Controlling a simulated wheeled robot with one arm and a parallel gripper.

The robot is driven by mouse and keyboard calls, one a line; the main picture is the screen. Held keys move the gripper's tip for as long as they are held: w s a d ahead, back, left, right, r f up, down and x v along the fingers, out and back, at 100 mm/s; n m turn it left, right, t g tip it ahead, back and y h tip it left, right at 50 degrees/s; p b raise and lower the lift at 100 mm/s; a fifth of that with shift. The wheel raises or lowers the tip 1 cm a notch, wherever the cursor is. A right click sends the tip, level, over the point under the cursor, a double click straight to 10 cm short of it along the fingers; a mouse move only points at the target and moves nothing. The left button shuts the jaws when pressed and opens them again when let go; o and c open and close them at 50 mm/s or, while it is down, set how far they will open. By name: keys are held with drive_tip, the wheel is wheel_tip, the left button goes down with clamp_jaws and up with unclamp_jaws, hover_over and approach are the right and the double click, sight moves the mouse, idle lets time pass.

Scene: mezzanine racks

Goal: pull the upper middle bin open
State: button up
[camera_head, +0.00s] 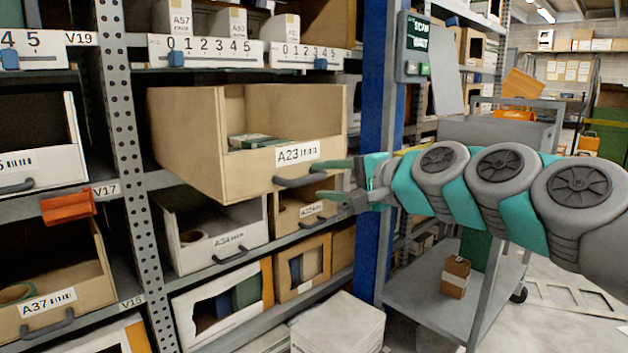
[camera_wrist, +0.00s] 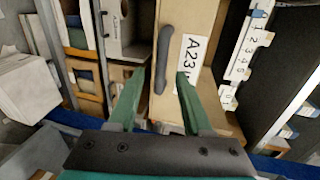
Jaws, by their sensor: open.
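The upper middle bin (camera_head: 200,150) is a tan open-front box labelled A23. Its front stands out past the shelf edge, and a green item (camera_head: 253,141) lies inside. Its dark grey handle (camera_head: 298,181) is on the front below the label, and the handle also shows in the wrist view (camera_wrist: 164,55). My gripper (camera_head: 320,181) is at the right end of the handle with its green fingers apart. In the wrist view the handle's near end lies between the two open fingertips (camera_wrist: 159,78). I cannot tell whether a finger touches it.
Below are a white bin (camera_head: 213,258) and a smaller tan bin (camera_head: 285,212). A blue rack post (camera_head: 376,195) stands right of the bins. A grey cart (camera_head: 430,300) carrying a small box is at right. White boxes (camera_head: 338,325) sit low in front.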

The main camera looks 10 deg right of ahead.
drive_tip(key=shift+v, duration=1.65)
drive_tip(key=s+a+f+n+g+h+p, duration=0.2)
drive_tip(key=s+a+f+n+g, duration=0.2)
drive_tip(key=s+f, duration=0.3)
drive_tip(key=s+a+f+n+g+h+p, duration=0.1)
drive_tip(key=s+a+f+n+g, duration=0.3)
drive_tip(key=f, duration=0.5)
drive_tip(key=s+d+f+n+g+h+p, duration=0.1)
drive_tip(key=s+d+f+g+h, duration=0.2)
drive_tip(key=s, duration=0.7)
drive_tip(key=s+d+f+n+g+h+p, duration=0.1)
drive_tip(key=s+d+f+n+g+h, duration=0.1)
drive_tip(key=s+d+f, duration=0.4)
drive_tip(key=s+f+g, duration=0.1)
drive_tip(key=s+f, duration=0.3)
drive_tip(key=s, duration=0.1)
drive_tip(key=shift+d+g+h+p, duration=0.3)
drive_tip(key=shift+d+g+h, duration=0.1)
drive_tip(key=shift+w+r, duration=0.1)
